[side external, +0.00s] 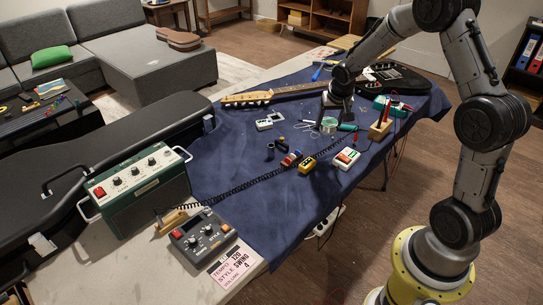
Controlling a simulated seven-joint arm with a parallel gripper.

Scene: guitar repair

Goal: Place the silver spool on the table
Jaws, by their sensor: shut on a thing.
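My gripper (338,115) points down over the far right part of the cloth-covered table (110,268). It is shut on a small round silver thing, which looks like the silver spool (328,125). The spool is low, close to the dark blue cloth (225,150). It is small in this view and partly hidden by the fingers, so I cannot tell whether it touches the cloth.
A teal-handled tool (347,127) and a wooden block holding tools (380,130) stand close right of my gripper. Behind lies the guitar (385,75). Pedals (346,158) and a coiled cable are in front.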

